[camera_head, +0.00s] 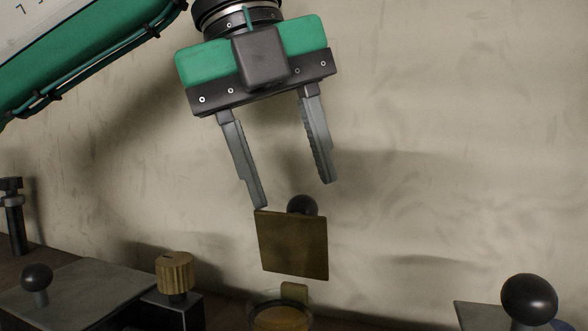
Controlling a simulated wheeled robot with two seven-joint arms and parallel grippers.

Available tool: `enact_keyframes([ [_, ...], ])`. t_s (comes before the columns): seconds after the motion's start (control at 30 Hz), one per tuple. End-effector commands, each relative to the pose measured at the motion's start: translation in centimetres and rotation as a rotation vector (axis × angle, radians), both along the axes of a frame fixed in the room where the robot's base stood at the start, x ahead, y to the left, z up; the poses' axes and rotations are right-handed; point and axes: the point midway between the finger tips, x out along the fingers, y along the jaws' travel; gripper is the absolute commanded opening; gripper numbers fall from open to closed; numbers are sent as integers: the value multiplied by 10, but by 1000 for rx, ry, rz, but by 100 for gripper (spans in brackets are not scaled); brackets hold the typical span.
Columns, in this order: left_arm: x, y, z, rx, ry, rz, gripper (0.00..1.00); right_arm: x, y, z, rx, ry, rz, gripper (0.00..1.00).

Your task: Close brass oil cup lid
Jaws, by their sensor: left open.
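The brass oil cup lid (292,248) is a square brass plate standing open, nearly upright. A black ball knob (302,205) shows behind its top edge, partly hidden by the plate. Below it is the round oil cup (282,318) with a small brass block (294,292) at its back; the picture's bottom edge cuts the cup off. My left gripper (295,194) is open and points down just above the lid. Its left fingertip overlaps the lid's upper left corner in the picture; I cannot tell whether they touch. My right gripper is not in view.
A knurled brass knob (175,272) sits on a dark block left of the lid. Farther left are a grey plate with a black ball knob (37,278) and a dark post (15,215). A large black ball knob (529,297) stands at the right. A plain wall is behind.

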Motion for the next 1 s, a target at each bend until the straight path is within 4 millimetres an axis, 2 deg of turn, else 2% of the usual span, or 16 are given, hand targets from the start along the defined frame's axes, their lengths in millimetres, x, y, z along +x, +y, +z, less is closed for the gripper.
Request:
enact_keyframes([
  [0.23, 2, -6, -19, 0, 1, 0, 46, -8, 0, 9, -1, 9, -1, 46],
  [0.57, 2, -7, -22, 0, 0, 0, 46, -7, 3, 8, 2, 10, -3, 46],
  [0.7, 2, -7, -22, 0, 0, 0, 18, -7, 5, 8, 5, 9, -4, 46],
  [0.8, 2, -7, -22, 0, 0, 0, 2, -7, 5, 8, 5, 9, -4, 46],
  [1.0, 2, -7, -22, -1, -1, 0, 2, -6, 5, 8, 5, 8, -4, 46],
])
